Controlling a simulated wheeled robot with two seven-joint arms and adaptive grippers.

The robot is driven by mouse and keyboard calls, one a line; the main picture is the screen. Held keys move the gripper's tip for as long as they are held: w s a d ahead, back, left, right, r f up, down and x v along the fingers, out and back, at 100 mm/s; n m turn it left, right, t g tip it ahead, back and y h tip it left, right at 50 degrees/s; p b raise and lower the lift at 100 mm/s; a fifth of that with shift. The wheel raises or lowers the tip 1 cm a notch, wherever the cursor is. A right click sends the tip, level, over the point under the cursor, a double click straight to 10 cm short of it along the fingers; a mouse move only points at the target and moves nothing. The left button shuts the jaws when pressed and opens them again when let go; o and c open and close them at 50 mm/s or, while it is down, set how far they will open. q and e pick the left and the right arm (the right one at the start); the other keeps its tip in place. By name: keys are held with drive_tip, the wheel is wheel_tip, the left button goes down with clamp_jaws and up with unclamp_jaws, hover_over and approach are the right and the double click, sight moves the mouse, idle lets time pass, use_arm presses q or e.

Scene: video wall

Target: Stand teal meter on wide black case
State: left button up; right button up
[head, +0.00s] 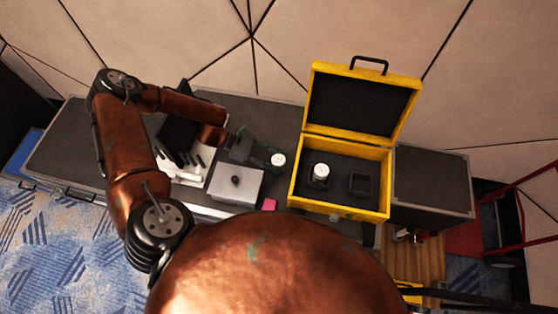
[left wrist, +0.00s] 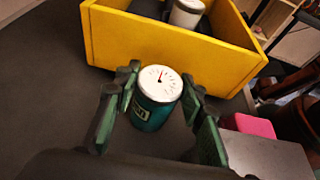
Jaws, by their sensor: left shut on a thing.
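The teal meter (head: 278,159) has a white round dial on top. In the left wrist view the teal meter (left wrist: 154,108) is upright between the fingers of my left gripper (left wrist: 160,100), close to the yellow box's wall. My left gripper (head: 264,154) is shut on it. The wide black case (head: 75,150), with a dark top and metal edges, lies beneath; the dark top (left wrist: 50,95) also shows around the meter. I cannot tell whether the meter's base touches it. My right gripper is not in view.
An open yellow box (head: 340,207) stands just right of the meter, holding a white-topped item (head: 320,172) and a dark square block (head: 360,184). A grey box (head: 236,184) with a knob and a pink block (head: 269,204) are near. The black case's left end is clear.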

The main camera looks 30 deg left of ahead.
use_arm(q)
drive_tip(key=shift+f, duration=0.25)
drive_tip(key=shift+f, duration=0.15)
drive_tip(key=o, duration=1.3)
drive_tip(key=p+v, duration=0.1)
drive_tip(key=v, duration=0.6)
drive_tip(key=shift+a+r, duration=0.25)
drive_tip(key=shift+a, duration=0.05)
